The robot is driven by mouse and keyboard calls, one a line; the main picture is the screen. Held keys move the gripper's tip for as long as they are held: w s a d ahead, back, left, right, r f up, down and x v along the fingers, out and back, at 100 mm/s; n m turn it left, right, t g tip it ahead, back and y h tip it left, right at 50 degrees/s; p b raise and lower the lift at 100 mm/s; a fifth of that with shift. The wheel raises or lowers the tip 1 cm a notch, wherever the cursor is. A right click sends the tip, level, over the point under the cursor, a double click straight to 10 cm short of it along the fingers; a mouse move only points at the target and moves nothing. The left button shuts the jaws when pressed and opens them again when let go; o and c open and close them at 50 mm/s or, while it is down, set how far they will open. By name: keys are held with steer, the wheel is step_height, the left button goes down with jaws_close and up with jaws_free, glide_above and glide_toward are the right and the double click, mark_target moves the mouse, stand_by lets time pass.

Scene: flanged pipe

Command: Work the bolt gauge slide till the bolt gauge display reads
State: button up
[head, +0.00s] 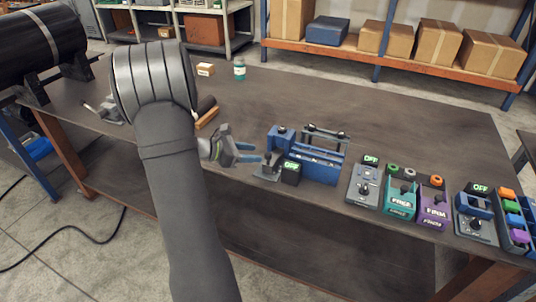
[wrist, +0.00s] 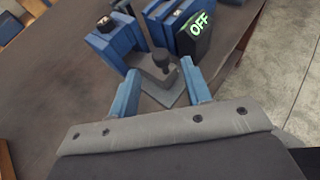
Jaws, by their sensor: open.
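A blue gauge-like fixture (head: 318,160) stands on the bench right of my gripper; I take it for the bolt gauge, though no label shows. Its dark display (head: 291,172) reads OFF in green, clearest in the wrist view (wrist: 201,24). At its near left is a grey base plate (wrist: 166,92) with an upright part and a dark knob (wrist: 186,63), which I take for the slide. My gripper (head: 252,153) is open and empty. In the wrist view its blue fingers (wrist: 160,84) point at the plate and knob, one on either side. I cannot tell whether they touch.
Right of the fixture stand a grey panel (head: 364,186) reading OFF, a teal box (head: 400,200), a purple box (head: 433,212) and another OFF panel (head: 476,225). A bottle (head: 239,69) and small carton (head: 206,69) are at the back. The bench's middle back is clear.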

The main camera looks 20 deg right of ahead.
mark_target(267, 153)
steer(key=x, duration=0.6)
steer(key=shift+d+f, duration=0.15)
steer(key=shift+d, duration=0.15)
jaws_close()
